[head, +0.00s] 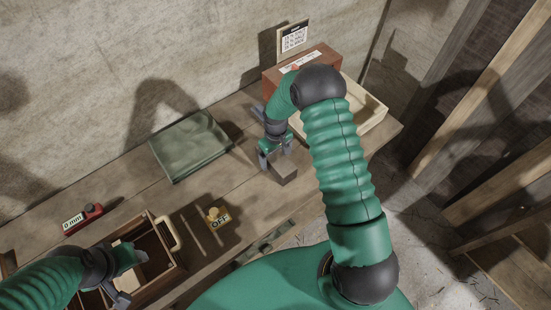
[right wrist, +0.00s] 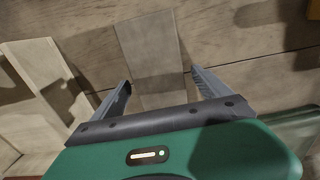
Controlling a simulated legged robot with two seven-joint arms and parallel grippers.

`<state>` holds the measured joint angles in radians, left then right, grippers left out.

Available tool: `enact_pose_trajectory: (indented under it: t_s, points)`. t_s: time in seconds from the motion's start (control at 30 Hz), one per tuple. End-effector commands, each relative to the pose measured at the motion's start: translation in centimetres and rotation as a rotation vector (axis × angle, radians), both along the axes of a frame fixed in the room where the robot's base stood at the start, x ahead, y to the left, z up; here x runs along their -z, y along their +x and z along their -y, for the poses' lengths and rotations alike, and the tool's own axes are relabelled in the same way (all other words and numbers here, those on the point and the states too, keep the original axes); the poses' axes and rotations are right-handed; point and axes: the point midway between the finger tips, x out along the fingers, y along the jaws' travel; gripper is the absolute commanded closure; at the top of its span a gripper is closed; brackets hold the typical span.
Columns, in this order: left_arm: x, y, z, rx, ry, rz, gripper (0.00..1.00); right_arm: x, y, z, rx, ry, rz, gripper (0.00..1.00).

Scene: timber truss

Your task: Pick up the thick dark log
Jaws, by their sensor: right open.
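A short, thick block of timber, which looks like the thick dark log (head: 285,175), lies on the workbench (head: 225,182) under my right gripper (head: 276,158). Its near end face looks dark. In the right wrist view, the log (right wrist: 150,45) is a grey-brown beam running between the two fingers of my right gripper (right wrist: 162,85). The fingers are open, with a gap to the log on either side. Part of it is hidden behind the gripper. My left gripper (head: 130,278) is over a wooden box at the lower left; its fingers are not clear.
The open wooden box (head: 172,263) has a light handle. A cream tray (head: 365,112) and a reddish-brown box (head: 320,62) stand behind my right arm.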

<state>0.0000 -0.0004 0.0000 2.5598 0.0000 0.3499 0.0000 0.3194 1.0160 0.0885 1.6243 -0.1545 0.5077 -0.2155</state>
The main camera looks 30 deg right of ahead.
Motion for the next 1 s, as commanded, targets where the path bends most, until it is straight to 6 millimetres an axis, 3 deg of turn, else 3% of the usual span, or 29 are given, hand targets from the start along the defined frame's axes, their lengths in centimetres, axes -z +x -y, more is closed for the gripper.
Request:
enact_pose_trajectory:
  t_s: [0.27,0.9,1.0]
  points:
    - [-0.15,-0.02,0.0,0.0,0.0,-0.001,0.48,0.96,0.09,0.01,0.0,-0.001,0.001,0.13]
    - [-0.16,-0.02,0.0,0.0,0.0,-0.001,0.48,0.88,0.07,0.01,0.0,-0.001,0.001,0.95]
    - [-0.17,-0.02,0.0,0.0,0.0,-0.001,0.48,0.82,0.12,0.02,0.0,-0.001,0.003,1.0]
